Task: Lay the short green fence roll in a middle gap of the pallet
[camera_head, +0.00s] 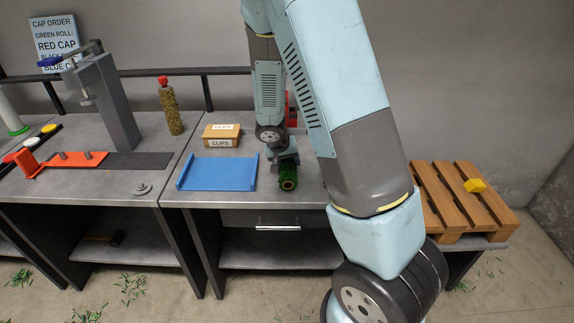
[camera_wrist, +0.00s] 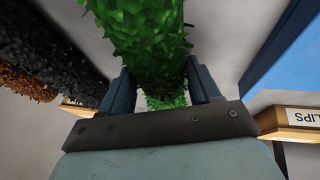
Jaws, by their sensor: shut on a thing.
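The green fence roll (camera_head: 288,180) is at my gripper (camera_head: 285,160), just right of the blue tray. In the wrist view the leafy green roll (camera_wrist: 140,35) runs between the two fingers of my gripper (camera_wrist: 162,80), which is shut on it. I cannot tell whether the roll touches the table or hangs just above it. The wooden pallet (camera_head: 436,196) stands at the far right, with gaps between its slats. My arm hides its left part.
A blue tray (camera_head: 217,174) and a clips box (camera_head: 221,141) lie left of my gripper. Dark and brown rolls (camera_wrist: 45,45) show in the wrist view.

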